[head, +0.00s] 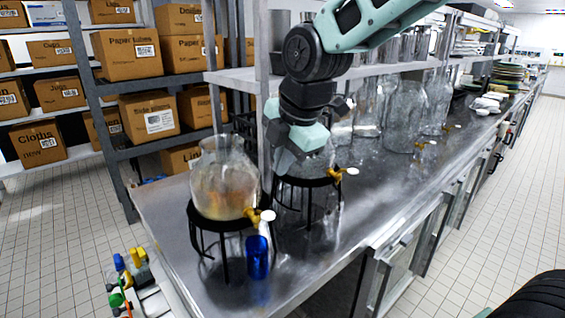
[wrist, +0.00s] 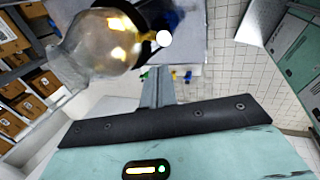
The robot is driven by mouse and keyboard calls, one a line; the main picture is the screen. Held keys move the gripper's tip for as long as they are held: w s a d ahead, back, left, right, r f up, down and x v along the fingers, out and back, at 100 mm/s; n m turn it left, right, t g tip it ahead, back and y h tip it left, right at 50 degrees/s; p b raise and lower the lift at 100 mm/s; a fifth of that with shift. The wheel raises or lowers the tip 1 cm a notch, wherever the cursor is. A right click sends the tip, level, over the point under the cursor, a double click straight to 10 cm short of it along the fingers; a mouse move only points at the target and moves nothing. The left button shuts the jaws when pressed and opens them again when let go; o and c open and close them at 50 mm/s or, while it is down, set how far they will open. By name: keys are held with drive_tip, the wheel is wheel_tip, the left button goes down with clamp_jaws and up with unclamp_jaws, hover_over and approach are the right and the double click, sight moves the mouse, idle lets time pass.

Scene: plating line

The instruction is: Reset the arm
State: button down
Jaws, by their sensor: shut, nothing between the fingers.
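My gripper (head: 283,163) hangs over the steel counter, at the end of my teal and black arm. It is behind and to the right of the near glass dispenser (head: 225,187), apart from it. In the wrist view my gripper's fingers (wrist: 158,88) are together and empty. The near dispenser also shows there at the upper left (wrist: 100,45). It stands upright on a black wire stand (head: 222,222) and has a brass tap with a white knob (head: 267,216). A blue cup (head: 257,258) stands on the counter below the tap.
A second stand (head: 307,182) with a brass tap is partly hidden behind my gripper. Several glass vessels (head: 405,110) line the counter (head: 345,235) farther back, under a steel shelf. Boxes fill a rack (head: 118,155) at left. Coloured bottles (head: 130,270) are at lower left.

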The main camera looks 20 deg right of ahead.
idle(0.4)
drive_tip(key=s+a+f+m+g+b, duration=0.2)
drive_tip(key=s+f+m, duration=0.5)
drive_tip(key=s, duration=0.4)
drive_tip(key=s+a+f+m+g+b, duration=0.2)
drive_tip(key=s+f+m, duration=0.4)
drive_tip(key=s, duration=0.6)
wheel_tip(320, 180, down, 2)
drive_tip(key=shift+a+f+m+h+b, duration=0.1)
drive_tip(key=shift+a+m+h+b, duration=0.25)
drive_tip(key=shift+a+b, duration=0.45)
drive_tip(key=shift+a, duration=0.1)
